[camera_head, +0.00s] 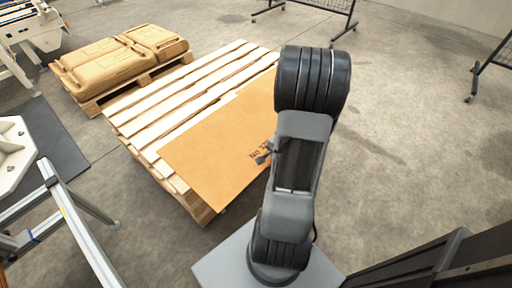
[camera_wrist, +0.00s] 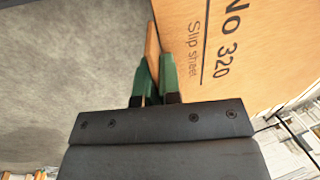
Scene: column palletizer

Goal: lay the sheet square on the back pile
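The sheet (camera_head: 217,140) is a flat orange-brown board with dark print. It lies over the right and near part of a wooden pallet, and my arm hides its right side in the head view. In the wrist view the sheet (camera_wrist: 262,48) reads "No 320 Slip sheet". My gripper (camera_wrist: 153,75) has green fingers on both sides of a narrow upright orange strip, which looks like the sheet's lip. The fingers look closed on it. Whether the sheet touches the slats is unclear.
The pallet (camera_head: 150,112) has bare slats at the left and back. Behind it stands another pallet (camera_head: 92,106) with tan sacks (camera_head: 107,68). A metal frame (camera_head: 82,238) is at the lower left. Black mesh racks (camera_head: 320,8) stand at the back.

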